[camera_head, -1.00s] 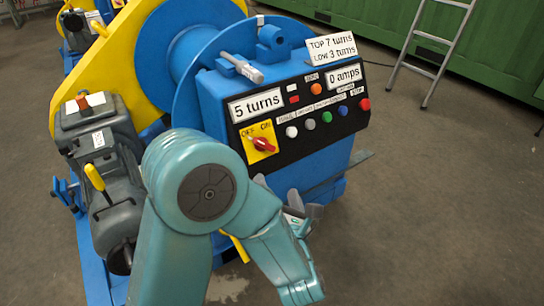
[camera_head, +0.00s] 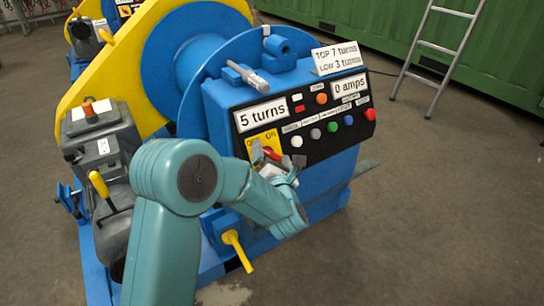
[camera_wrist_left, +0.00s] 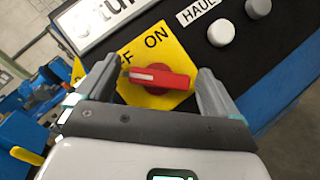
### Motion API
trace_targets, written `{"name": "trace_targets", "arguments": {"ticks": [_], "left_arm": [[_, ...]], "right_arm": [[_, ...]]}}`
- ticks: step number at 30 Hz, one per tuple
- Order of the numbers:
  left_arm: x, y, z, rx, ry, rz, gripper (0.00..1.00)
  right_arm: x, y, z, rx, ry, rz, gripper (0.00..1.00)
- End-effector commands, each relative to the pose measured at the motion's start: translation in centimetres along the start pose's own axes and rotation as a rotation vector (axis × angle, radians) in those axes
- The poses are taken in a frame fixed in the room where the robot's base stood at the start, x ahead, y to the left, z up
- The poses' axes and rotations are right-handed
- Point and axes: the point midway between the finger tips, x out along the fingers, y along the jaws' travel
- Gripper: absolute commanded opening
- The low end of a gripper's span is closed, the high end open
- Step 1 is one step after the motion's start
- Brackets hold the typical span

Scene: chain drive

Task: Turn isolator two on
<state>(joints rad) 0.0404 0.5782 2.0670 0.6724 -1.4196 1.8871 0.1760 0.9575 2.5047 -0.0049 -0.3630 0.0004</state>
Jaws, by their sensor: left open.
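The isolator is a red rotary handle (camera_wrist_left: 160,77) on a yellow plate (camera_wrist_left: 165,45) marked OFF and ON; no isolator number is readable. In the wrist view the handle lies nearly level, its white-marked end to the left, toward the OFF lettering. In the head view the plate (camera_head: 264,137) is partly covered by my gripper. My left gripper (camera_head: 278,158) is at the panel, open, its two fingers on either side of the handle (camera_wrist_left: 157,85). I cannot tell whether they touch it. My right gripper is not in view.
The black panel (camera_head: 345,130) carries several coloured buttons right of the isolator and a "5 turns" sign (camera_head: 262,115). A yellow lever (camera_head: 238,250) sticks out low in front. A grey motor (camera_head: 100,150) stands left. A ladder (camera_head: 440,50) leans at the right; the floor there is clear.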

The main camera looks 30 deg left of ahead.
Motion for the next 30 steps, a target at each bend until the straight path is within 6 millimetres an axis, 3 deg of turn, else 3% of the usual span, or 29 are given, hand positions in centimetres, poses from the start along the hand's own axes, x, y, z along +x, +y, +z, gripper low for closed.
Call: {"name": "trace_targets", "arguments": {"ticks": [6, 11, 12, 22, 30], "left_arm": [[0.03, -0.02, 0.00, 0.000, 0.000, 0.000, 0.95], [0.01, -0.01, 0.00, 0.000, 0.000, 0.000, 0.43], [0.01, -0.01, 0.00, 0.000, 0.000, 0.000, 0.38], [-0.01, 0.02, 0.00, 0.033, 0.000, -0.025, 0.39], [-0.03, 0.18, 0.06, 0.171, -0.001, -0.123, 0.39]], "right_arm": [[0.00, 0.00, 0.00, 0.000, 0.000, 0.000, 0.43], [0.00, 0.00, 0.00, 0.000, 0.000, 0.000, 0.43], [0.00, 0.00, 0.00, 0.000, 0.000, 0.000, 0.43], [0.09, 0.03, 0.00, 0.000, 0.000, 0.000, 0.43], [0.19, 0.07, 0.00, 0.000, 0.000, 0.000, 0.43]]}}
